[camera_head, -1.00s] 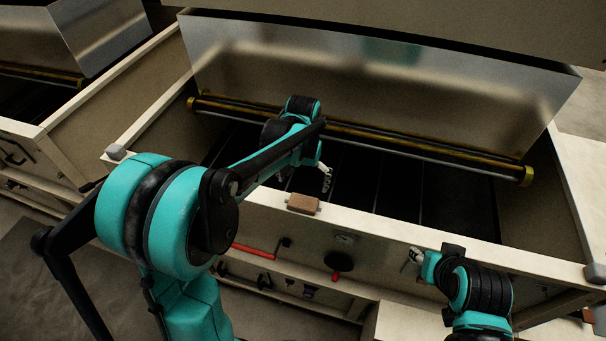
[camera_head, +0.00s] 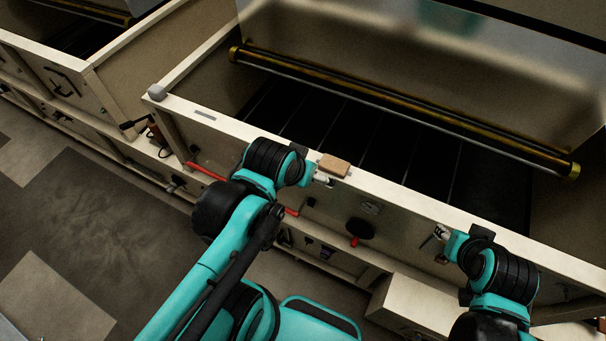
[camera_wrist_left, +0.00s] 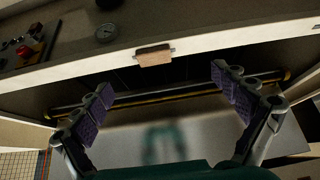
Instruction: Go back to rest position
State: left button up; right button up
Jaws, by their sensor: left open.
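My left gripper (camera_head: 325,181) is in front of the hopper's front edge in the head view, just below a brown block. In the left wrist view its two purple-padded fingers (camera_wrist_left: 168,105) are spread wide with nothing between them. My right gripper (camera_head: 441,233) is in front of the hopper's front panel at the right; it is small there, and whether its fingers are apart cannot be made out.
The hopper's cream front rim (camera_head: 400,196) runs across the view, with the brown block (camera_head: 334,165) on it. A brass-coloured bar (camera_head: 400,112) spans the dark hopper interior. The front panel carries a gauge (camera_head: 370,208) and a red lever (camera_head: 292,211). Open floor (camera_head: 110,230) lies at left.

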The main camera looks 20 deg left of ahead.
pick_arm(q)
jog(key=shift+s+a+f+t, duration=0.1)
jog(key=shift+s+f+t, duration=0.3)
jog(key=shift+s, duration=0.2)
jog(key=shift+f, duration=0.1)
notch_tip(320, 180, down, 29)
jog(key=b, duration=2.9)
